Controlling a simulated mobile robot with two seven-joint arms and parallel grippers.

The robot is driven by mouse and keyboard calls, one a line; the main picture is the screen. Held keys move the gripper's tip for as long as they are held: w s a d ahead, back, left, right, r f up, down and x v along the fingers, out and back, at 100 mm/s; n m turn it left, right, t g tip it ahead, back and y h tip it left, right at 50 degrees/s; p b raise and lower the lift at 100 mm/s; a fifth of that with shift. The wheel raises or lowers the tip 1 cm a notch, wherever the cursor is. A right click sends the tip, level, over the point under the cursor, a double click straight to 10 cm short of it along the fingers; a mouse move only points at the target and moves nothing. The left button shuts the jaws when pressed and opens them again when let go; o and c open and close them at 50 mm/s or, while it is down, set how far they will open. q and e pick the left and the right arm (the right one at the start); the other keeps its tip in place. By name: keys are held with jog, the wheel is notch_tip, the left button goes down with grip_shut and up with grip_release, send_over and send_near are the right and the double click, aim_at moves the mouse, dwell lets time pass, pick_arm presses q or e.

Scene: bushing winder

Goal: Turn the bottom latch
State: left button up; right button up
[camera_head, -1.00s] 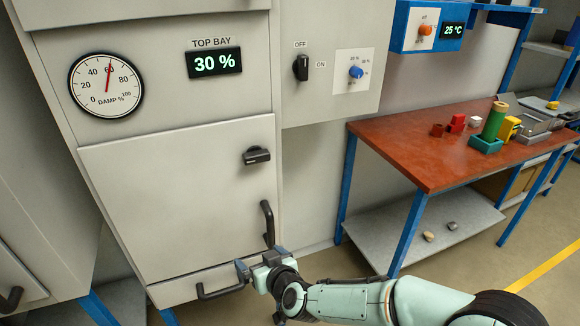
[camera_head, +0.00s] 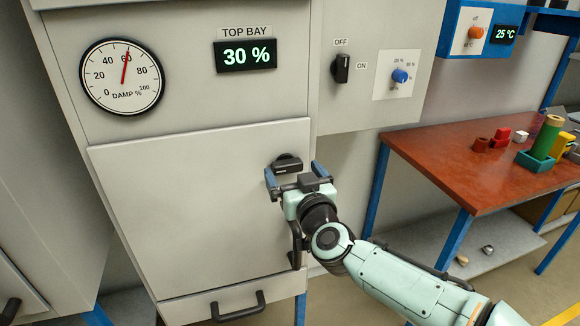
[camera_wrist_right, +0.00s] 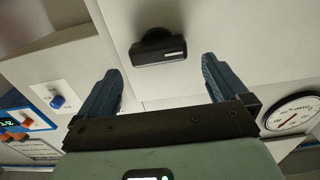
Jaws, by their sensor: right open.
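The latch (camera_head: 287,163) is a black horizontal knob on the pale cabinet door (camera_head: 190,205), below the 30 % display. It also shows in the right wrist view (camera_wrist_right: 158,50), level and ahead of the fingers. My right gripper (camera_head: 294,176) is open just in front of the latch in the head view. In the right wrist view my right gripper (camera_wrist_right: 158,85) has its blue fingers spread to either side, with the latch between their lines and nothing held. Whether the fingers touch the latch I cannot tell. My left gripper is not in view.
A vertical black handle (camera_head: 295,245) is beside my right wrist. A drawer handle (camera_head: 238,307) is below. A switch (camera_head: 342,68) and blue dial (camera_head: 400,75) are on the panel at the upper right. A red-brown table (camera_head: 450,150) with small objects stands to the right.

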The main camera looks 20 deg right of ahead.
aim_at(290, 166)
jog(key=shift+w, duration=1.7)
jog(key=c, duration=1.1)
jog(key=shift+o, duration=0.2)
